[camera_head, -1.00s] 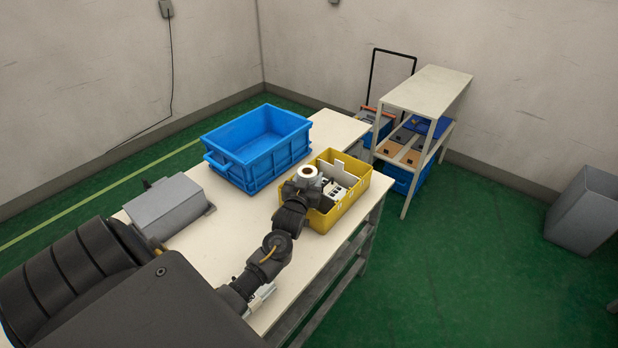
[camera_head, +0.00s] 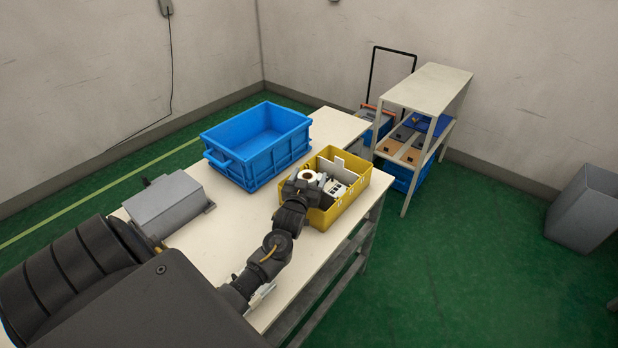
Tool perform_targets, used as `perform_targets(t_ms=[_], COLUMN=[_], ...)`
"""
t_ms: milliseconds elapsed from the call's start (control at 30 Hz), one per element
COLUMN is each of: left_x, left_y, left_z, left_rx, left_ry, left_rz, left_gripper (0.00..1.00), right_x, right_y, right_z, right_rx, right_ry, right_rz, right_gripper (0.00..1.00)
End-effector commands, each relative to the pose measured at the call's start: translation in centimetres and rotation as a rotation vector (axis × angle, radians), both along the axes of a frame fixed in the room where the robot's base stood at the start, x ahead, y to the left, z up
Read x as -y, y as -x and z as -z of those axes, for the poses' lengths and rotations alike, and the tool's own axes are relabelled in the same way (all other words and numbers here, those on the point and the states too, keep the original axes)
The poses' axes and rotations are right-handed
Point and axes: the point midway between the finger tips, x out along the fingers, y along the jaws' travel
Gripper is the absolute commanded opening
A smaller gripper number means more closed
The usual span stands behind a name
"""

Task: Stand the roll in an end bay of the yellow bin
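The yellow bin (camera_head: 342,210) stands at the table's right edge. A white divider panel rises at its back, and white and dark items fill its middle. The roll (camera_head: 307,175), white with a brown core ring, is upright at the bin's left end, its lower part hidden. My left gripper (camera_head: 304,183) reaches over the bin's near left wall and is shut on the roll; its fingertips are partly hidden. The roll sits low, about level with the bin's rim; I cannot see whether it touches the floor of the bay. My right gripper is not in view.
A blue crate (camera_head: 231,171) stands behind and left of the bin. A grey box (camera_head: 167,203) is at the table's left. The table top (camera_head: 222,240) is clear between them and my arm. A shelf rack (camera_head: 428,88) stands beyond the table's right end.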

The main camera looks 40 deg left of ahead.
Motion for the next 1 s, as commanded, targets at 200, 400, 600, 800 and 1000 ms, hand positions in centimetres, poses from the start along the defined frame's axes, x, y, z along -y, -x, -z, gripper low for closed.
perform_targets(t_ms=[200,400,600,800,1000], left_x=[0.0,0.5,2.3,3.8,4.7], left_y=[0.0,1.0,5.1,8.7,10.6], left_z=[-0.2,-1.0,-0.9,-1.0,-1.1], left_rx=[0.000,-0.001,-0.001,0.000,-0.001], left_ry=[0.000,0.002,0.003,0.002,0.001], left_rz=[0.000,0.001,0.001,0.000,0.000], left_gripper=[0.72,0.72,0.72,0.72,0.72], right_x=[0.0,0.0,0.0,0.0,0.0], right_y=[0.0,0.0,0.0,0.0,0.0], right_z=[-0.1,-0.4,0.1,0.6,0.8], right_rx=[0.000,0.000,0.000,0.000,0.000], right_ry=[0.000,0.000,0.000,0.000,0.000], right_rz=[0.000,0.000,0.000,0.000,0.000], right_gripper=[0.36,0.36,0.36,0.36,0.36])
